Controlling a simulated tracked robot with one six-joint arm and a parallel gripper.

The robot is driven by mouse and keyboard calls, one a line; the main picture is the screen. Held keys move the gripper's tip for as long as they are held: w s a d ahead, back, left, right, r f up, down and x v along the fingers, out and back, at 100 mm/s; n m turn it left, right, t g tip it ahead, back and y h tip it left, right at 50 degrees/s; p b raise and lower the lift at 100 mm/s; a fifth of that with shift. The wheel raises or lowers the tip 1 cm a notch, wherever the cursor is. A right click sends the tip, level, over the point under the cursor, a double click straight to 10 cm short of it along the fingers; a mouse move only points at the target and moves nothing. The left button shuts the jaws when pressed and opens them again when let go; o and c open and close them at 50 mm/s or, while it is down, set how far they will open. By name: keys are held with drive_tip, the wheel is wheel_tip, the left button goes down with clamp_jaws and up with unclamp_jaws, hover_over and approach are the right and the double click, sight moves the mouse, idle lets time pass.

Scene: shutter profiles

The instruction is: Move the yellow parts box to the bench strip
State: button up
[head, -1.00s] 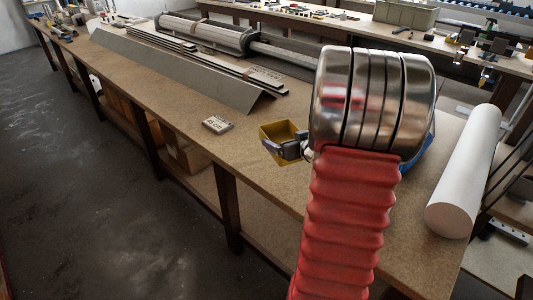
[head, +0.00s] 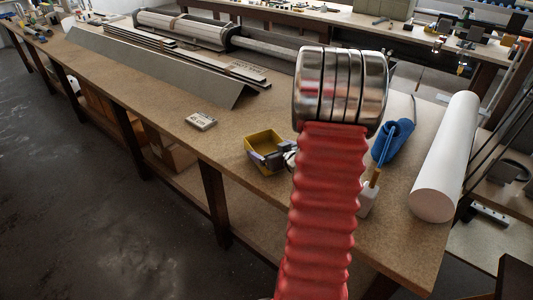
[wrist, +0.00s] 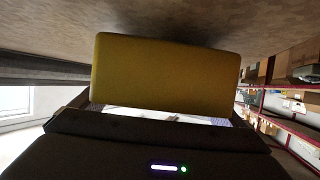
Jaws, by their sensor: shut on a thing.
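The yellow parts box (head: 264,143) is an open-topped box above or on the brown bench top (head: 330,245), left of my arm. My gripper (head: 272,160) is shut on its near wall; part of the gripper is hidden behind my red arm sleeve. In the wrist view, the yellow box (wrist: 165,72) fills the middle, just beyond the dark gripper body. I cannot tell whether its base touches the bench. I cannot make out a marked strip on the bench.
A small labelled carton (head: 201,121) lies left of the box. Long grey profiles (head: 165,70) lie behind. Right of my arm are a blue roll (head: 392,142), a white bottle (head: 368,198) and a large white roll (head: 446,160). Bare bench lies around the box.

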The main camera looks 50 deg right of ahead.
drive_tip(key=shift+f, duration=0.6)
drive_tip(key=shift+f, duration=0.1)
drive_tip(key=o, duration=0.8)
drive_tip(key=shift+s+a+r, duration=0.1)
drive_tip(key=shift+s+r, duration=0.2)
drive_tip(key=shift+s, duration=0.1)
drive_tip(key=v, duration=1.1)
drive_tip(key=shift+s, duration=0.1)
